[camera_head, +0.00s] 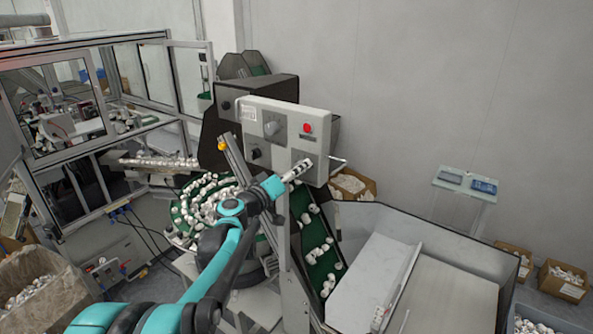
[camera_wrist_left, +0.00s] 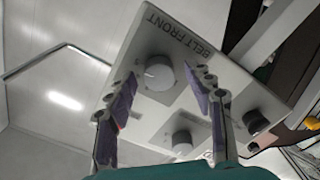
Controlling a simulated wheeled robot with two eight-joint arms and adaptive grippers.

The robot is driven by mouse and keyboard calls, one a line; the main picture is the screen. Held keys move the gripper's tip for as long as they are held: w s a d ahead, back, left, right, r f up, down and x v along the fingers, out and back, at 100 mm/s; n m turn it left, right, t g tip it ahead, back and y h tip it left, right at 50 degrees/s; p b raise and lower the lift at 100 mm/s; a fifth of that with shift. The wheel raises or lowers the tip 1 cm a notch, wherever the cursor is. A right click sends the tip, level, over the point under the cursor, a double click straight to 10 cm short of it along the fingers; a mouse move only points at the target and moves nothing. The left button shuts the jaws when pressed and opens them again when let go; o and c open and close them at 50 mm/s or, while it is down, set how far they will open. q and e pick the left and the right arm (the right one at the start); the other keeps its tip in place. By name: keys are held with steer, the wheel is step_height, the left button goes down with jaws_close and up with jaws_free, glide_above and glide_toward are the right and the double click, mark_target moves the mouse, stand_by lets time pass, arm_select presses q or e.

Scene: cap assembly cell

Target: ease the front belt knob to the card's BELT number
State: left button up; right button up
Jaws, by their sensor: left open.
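The front belt knob (camera_wrist_left: 158,74) is a round grey knob with a white pointer mark, on a light plate lettered BELT FRONT. In the left wrist view it lies between the two open fingers of my left gripper (camera_head: 302,167), with a gap on each side. I cannot tell how near the fingertips are to it in depth. In the head view my gripper covers this knob, at the lower right of the control panel (camera_head: 281,113). A small white card (camera_head: 248,113) is at the panel's upper left; its print is too small to read. My right gripper is out of view.
A red button (camera_head: 307,127), a grey dial (camera_head: 271,128) and a black knob (camera_head: 255,153) are close by on the panel. A green belt (camera_head: 318,245) carrying white caps runs below. A cap-filled green turntable (camera_head: 180,212) stands to the left.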

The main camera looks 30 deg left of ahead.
arm_select(q)
steer(key=c, duration=1.2)
steer(key=shift+o, duration=0.2)
steer(key=shift+n, duration=0.4)
steer(key=shift+n+b, duration=1.75)
steer(key=shift+n, duration=5.65)
steer(key=shift+f, duration=0.1)
